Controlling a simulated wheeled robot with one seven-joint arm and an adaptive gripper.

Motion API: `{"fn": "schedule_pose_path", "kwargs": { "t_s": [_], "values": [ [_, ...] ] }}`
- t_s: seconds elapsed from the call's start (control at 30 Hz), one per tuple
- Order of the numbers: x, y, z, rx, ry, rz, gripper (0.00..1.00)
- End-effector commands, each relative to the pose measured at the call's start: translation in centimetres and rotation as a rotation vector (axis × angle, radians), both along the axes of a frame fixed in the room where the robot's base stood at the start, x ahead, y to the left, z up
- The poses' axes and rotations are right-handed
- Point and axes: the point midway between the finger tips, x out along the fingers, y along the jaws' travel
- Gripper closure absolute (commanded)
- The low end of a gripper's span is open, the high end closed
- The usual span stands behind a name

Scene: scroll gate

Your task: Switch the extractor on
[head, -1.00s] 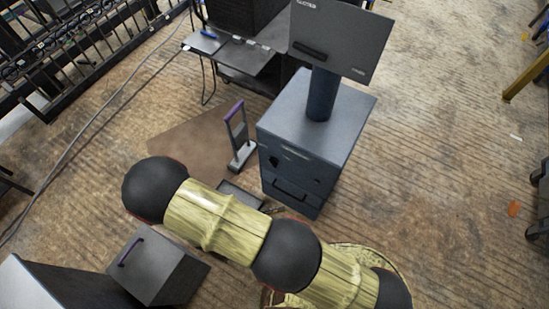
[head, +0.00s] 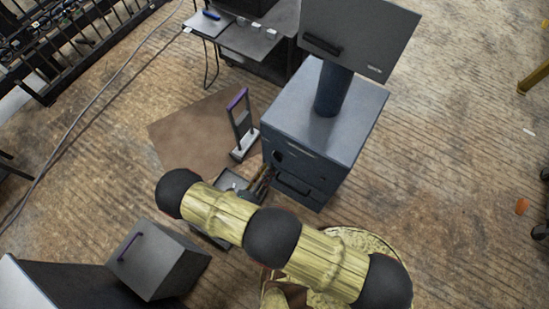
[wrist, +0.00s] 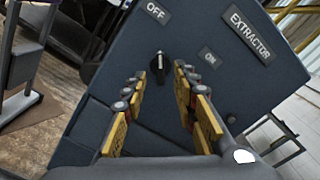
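The extractor is a dark blue-grey cabinet (head: 322,120) with a thick post and a grey hood panel (head: 360,38) on top. In the wrist view its front panel (wrist: 225,75) carries an EXTRACTOR plate (wrist: 250,34), an OFF label (wrist: 156,11) and an ON label (wrist: 209,57). A black rotary knob (wrist: 159,67) sits between and below the labels, its pointer roughly upright in the picture. My gripper (wrist: 160,82) is open, its yellow-padded fingers on either side of the knob's line, apparently without touching it. In the head view my gripper (head: 262,182) is partly hidden by my arm, close to the cabinet front.
A stand with a purple-topped handle (head: 240,125) is left of the cabinet on a brown mat (head: 185,135). A grey box with a purple handle (head: 160,262) is at lower left. A workbench (head: 245,38) stands behind.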

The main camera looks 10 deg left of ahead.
Motion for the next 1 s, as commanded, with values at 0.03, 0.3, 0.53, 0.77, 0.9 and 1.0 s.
{"fn": "schedule_pose_path", "kwargs": {
  "t_s": [0.03,0.3,0.53,0.77,0.9,1.0],
  "values": [
    [0.8,-0.5,-0.1,-0.001,0.001,-0.006,0.72],
    [4.3,-1.9,-0.1,0.001,0.001,-0.005,0.72],
    [5.3,-2.4,-0.1,0.001,0.000,-0.003,0.72],
    [5.3,-2.3,0.0,0.001,0.000,-0.002,0.72],
    [5.3,-2.3,0.0,0.001,0.000,-0.002,0.80],
    [5.3,-2.3,0.0,0.001,0.000,-0.002,0.86]
  ]
}}
